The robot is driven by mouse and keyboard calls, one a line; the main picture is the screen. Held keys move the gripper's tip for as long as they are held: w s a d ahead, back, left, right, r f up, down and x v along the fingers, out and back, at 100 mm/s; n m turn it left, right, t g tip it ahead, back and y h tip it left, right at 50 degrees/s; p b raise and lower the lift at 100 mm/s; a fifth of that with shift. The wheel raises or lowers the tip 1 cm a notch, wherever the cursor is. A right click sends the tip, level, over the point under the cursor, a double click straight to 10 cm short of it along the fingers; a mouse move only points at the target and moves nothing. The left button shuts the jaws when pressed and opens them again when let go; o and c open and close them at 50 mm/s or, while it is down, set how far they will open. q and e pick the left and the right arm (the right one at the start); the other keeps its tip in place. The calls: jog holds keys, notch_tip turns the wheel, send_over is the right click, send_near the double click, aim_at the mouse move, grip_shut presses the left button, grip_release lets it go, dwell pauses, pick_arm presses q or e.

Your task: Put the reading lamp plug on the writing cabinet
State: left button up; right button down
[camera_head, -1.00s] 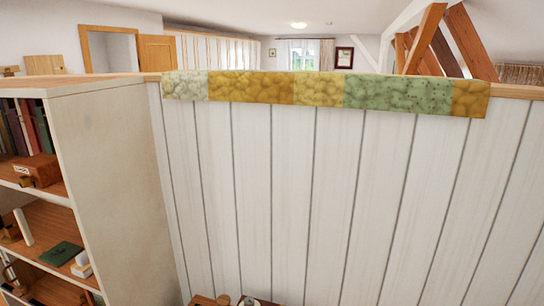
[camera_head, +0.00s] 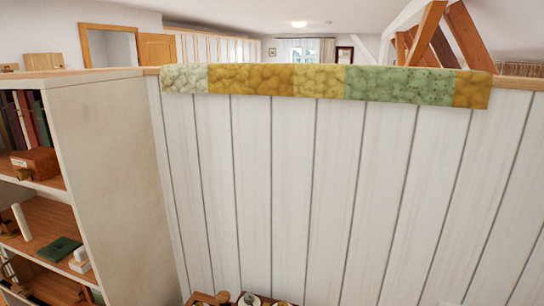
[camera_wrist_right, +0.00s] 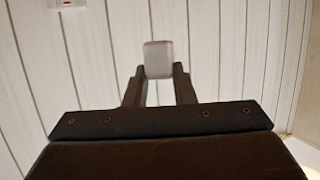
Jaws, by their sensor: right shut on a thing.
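My right gripper (camera_wrist_right: 159,82) shows in the right wrist view, its two dark fingers closed on a small pale grey block (camera_wrist_right: 158,58), which looks like the reading lamp plug. The block sticks out past the fingertips, in front of a white panelled wall; its distance from the wall is hard to tell. Neither gripper shows in the head view. I cannot make out the writing cabinet for sure; only a sliver of brown wood with small things on it (camera_head: 248,299) shows at the bottom edge of the head view.
A white panelled partition (camera_head: 290,180) fills the head view, with a yellow and green patterned cloth (camera_head: 320,83) over its top. An open bookshelf (camera_head: 110,180) stands at left. A white fitting with a red mark (camera_wrist_right: 66,3) is on the wall in the wrist view.

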jog(key=shift+f+b, duration=1.85)
jog(key=shift+f, duration=1.1)
jog(key=shift+f, duration=0.15)
jog(key=c, duration=1.1)
grip_release()
jog(key=shift+p+v, duration=3.75)
jog(key=shift+v, duration=5)
